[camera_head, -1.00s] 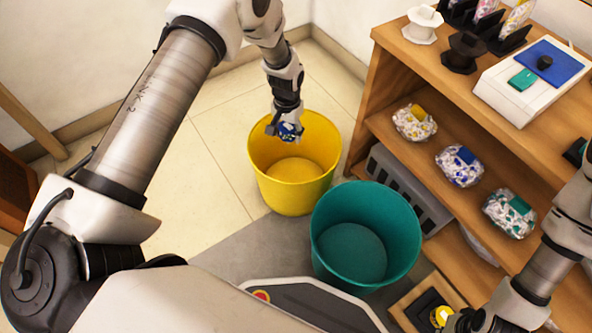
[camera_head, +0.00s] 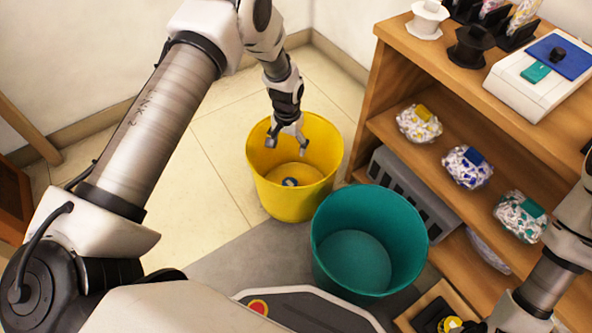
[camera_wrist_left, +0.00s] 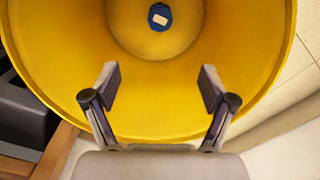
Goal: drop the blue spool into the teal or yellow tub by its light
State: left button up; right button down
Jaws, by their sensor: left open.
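The blue spool (camera_head: 290,182) lies on the bottom of the yellow tub (camera_head: 290,208). The left wrist view also shows the spool (camera_wrist_left: 160,17), with a pale label on top, inside the yellow tub (camera_wrist_left: 60,70). My left gripper (camera_head: 287,147) is open and empty over the tub's opening, above the spool and apart from it. The teal tub (camera_head: 368,205) stands beside the yellow one, and its visible inside is empty. A yellow light (camera_head: 450,324) shows at the bottom edge. My right arm reaches down at the right; its fingers cannot be made out.
A wooden shelf unit (camera_head: 410,78) stands at the right, with several bags of pieces and a white device (camera_head: 530,88) on it. A grey crate (camera_head: 412,188) sits on its low level behind the teal tub. The floor left of the yellow tub is clear.

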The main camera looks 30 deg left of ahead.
pick_arm(q)
notch_tip(320, 180, up, 12)
dwell(0.3)
jog(key=shift+f, duration=0.1)
